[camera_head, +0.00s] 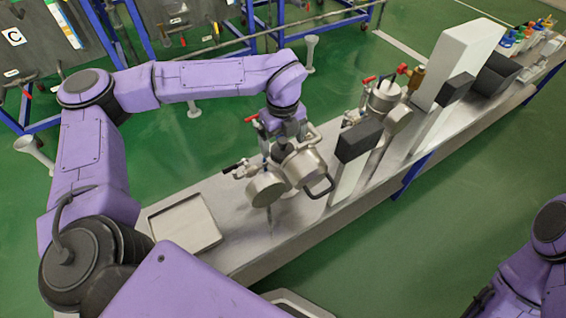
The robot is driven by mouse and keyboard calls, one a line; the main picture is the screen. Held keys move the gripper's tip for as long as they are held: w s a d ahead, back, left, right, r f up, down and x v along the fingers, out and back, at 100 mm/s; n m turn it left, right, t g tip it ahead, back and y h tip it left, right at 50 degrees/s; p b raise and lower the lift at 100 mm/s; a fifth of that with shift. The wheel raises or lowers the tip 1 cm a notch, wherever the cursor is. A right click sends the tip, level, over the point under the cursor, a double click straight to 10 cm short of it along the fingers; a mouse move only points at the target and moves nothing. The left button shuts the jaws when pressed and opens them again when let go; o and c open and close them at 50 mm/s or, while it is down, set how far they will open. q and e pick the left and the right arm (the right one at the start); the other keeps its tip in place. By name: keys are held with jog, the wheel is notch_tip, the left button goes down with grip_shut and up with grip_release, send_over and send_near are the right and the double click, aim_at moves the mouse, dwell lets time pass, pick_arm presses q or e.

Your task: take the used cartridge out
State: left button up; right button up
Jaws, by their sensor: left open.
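A grey metal housing (302,165) stands on the long metal bench, with a round lid (266,189) swung out on its near left side and a black loop handle at its right. Small red and black handles stick out around it. My left gripper (284,140) points down right over or behind this housing; it is open, but its fingertips are partly hidden. I cannot make out a cartridge inside the housing, nor whether the gripper touches anything. A second metal housing (384,97) with a brass-coloured fitting and red handles stands farther along. My right gripper is out of view.
An empty shallow tray (184,224) lies at the bench's left end. White posts with black tops (358,142) stand beside the housings. A tall white box (457,62), a dark bin (497,75) and coloured bottles (509,39) are farther right. Green floor surrounds the bench.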

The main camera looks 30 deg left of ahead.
pick_arm(q)
notch_tip(320, 180, down, 2)
jog(key=shift+f, duration=0.1)
grip_shut()
